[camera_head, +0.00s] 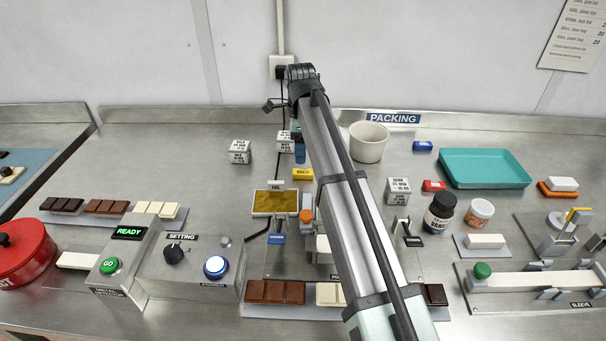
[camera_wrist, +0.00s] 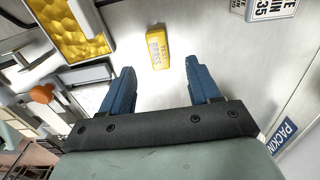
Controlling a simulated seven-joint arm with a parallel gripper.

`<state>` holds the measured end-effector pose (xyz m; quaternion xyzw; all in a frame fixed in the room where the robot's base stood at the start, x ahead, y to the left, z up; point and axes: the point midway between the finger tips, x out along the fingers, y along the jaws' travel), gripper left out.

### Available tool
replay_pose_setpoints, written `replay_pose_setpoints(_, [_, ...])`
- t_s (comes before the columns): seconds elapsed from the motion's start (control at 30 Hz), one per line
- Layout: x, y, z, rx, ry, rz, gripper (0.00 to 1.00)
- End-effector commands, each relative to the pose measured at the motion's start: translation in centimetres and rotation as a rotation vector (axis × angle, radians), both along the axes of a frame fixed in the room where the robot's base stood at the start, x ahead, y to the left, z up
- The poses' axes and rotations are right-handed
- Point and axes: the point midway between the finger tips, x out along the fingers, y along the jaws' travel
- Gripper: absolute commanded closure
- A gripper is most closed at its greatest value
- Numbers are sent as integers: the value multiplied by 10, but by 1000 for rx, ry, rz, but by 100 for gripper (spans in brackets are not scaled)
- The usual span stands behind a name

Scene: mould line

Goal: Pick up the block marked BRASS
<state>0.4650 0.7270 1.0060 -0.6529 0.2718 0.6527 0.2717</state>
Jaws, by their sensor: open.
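The yellow block marked BRASS (camera_wrist: 158,47) lies on the steel bench. In the wrist view it is beyond my gripper's fingertips, roughly ahead of the gap between them and apart from both. My gripper (camera_wrist: 160,78) is open and empty, with its two blue fingers spread. In the head view the yellow block (camera_head: 303,174) lies behind the gold foil tray, just left of my arm. My gripper (camera_head: 299,150) is mostly hidden there behind my arm; only a bit of blue shows.
The gold foil tray (camera_head: 275,203) stands in front of the block. White printed cubes (camera_head: 240,152) stand behind it to the left. A white pot (camera_head: 369,142), a blue block (camera_head: 422,146), a red block (camera_head: 433,186) and a teal tray (camera_head: 485,168) lie to the right of my arm.

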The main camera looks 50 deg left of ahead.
Motion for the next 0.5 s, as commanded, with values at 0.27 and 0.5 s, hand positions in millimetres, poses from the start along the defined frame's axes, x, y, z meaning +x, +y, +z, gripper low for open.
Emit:
replay_pose_setpoints(0.27, [0, 0, -22, 0, 0, 0, 38])
replay_pose_setpoints(0.5, [-4, -2, -46, -1, 1, 0, 38])
